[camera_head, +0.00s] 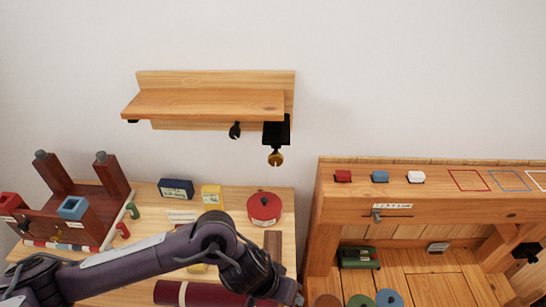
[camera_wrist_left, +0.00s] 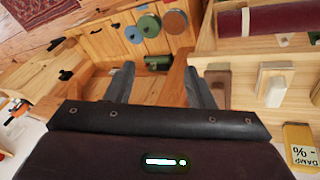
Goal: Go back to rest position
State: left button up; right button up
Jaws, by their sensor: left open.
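My left arm comes in from the left in the head view and reaches across the front of the left wooden table (camera_head: 285,200). Its hand is at the bottom edge, beside a dark red roll (camera_head: 180,292), and its fingertips are not clear there. In the left wrist view my left gripper (camera_wrist_left: 160,88) is open, its two dark fingers apart with nothing between them. Wooden surfaces and a small green object (camera_wrist_left: 157,62) lie beyond the fingers. My right gripper is in neither view.
On the table are a red round tin (camera_head: 264,208), a dark blue box (camera_head: 176,189), a yellow box (camera_head: 211,196) and a dark wooden rack (camera_head: 75,215). A wooden shelf (camera_head: 210,103) hangs above. A bench (camera_head: 440,212) with small blocks stands right, beyond a gap.

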pick_arm(q)
jog(key=w+d+r+t+h, duration=0.3)
jog(key=d+r+t, duration=0.25)
jog(key=r, duration=0.55)
jog(key=w+a+f+n+y, duration=0.15)
jog(key=a+y, duration=0.25)
jog(key=a, duration=0.7)
jog(key=s+a+f+n+g+y, duration=0.1)
jog(key=s+a+f+g+y, duration=0.15)
jog(key=s+a, duration=0.4)
jog(key=s+a+f+n+g+y, duration=0.1)
jog(key=s+a+f, duration=0.25)
jog(key=a, duration=0.55)
notch_tip(320, 180, down, 33)
jog(key=s+g+b, duration=0.1)
jog(key=b, duration=0.2)
jog(key=s+a+f+m+g+b, duration=0.1)
jog(key=s+a+f+b, duration=0.2)
jog(key=s+f, duration=1.7)
jog(key=shift+a+f, duration=0.65)
jog(key=shift+a, duration=0.05)
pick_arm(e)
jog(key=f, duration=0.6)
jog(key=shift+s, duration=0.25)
